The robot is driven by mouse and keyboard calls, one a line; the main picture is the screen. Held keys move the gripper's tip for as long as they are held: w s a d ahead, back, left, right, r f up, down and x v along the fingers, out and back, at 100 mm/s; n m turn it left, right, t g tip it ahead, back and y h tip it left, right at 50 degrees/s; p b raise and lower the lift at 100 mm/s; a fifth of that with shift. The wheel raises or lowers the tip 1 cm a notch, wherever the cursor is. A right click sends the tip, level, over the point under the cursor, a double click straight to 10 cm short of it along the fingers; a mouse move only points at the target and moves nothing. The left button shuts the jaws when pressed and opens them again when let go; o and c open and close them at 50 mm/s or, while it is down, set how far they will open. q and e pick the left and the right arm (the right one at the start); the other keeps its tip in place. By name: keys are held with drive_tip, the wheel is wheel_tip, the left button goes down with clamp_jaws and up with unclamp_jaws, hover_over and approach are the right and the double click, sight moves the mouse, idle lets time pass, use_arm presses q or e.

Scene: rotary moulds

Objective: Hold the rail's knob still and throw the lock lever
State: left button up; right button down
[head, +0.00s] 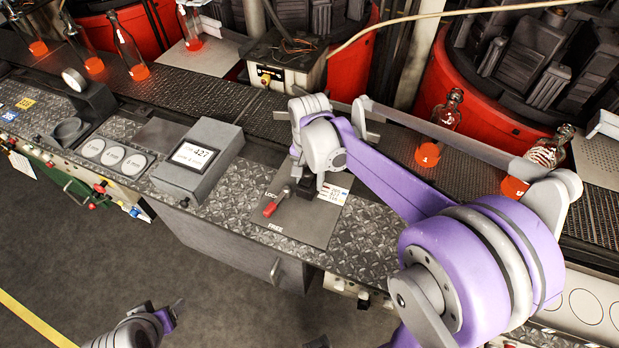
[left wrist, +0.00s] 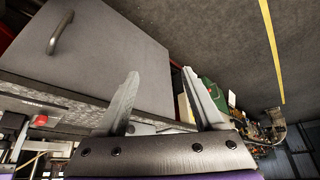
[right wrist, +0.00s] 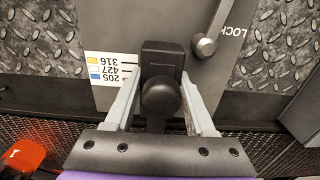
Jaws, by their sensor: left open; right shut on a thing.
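The rail's knob (right wrist: 160,98) is black, on a dark block on the grey plate (head: 322,222). My right gripper (right wrist: 162,75) is shut on it, one finger on each side. In the head view my right gripper (head: 304,188) largely hides the knob. The lock lever (head: 270,208) has a red grip and lies just left of it, near the LOCK and FREE marks. Its metal pivot (right wrist: 205,46) shows in the right wrist view. My left gripper (head: 160,313) is open and empty, low in front of the bench; its spread fingers show in the left wrist view (left wrist: 160,75).
A grey display box (head: 197,163) reading 427 stands left of the plate. The plate's label (head: 333,194) lists 205, 427 and 316. A conveyor (head: 200,110) with bottles runs behind. A grey cabinet door (left wrist: 95,55) with a handle is below the bench. Floor in front is clear.

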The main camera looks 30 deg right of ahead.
use_arm(q)
drive_tip(key=shift+c, duration=1)
drive_tip(key=shift+w+d+r, duration=0.15)
drive_tip(key=shift+d, duration=0.2)
drive_tip(key=shift+c, duration=0.3)
drive_tip(key=m+h, duration=0.8)
drive_tip(key=m, duration=0.4)
approach(270, 208)
drive_tip(key=shift+g, duration=0.4)
drive_tip(key=x, duration=0.8)
drive_tip(key=shift+w+d, duration=0.1)
drive_tip(key=shift+w, duration=0.35)
clamp_jaws()
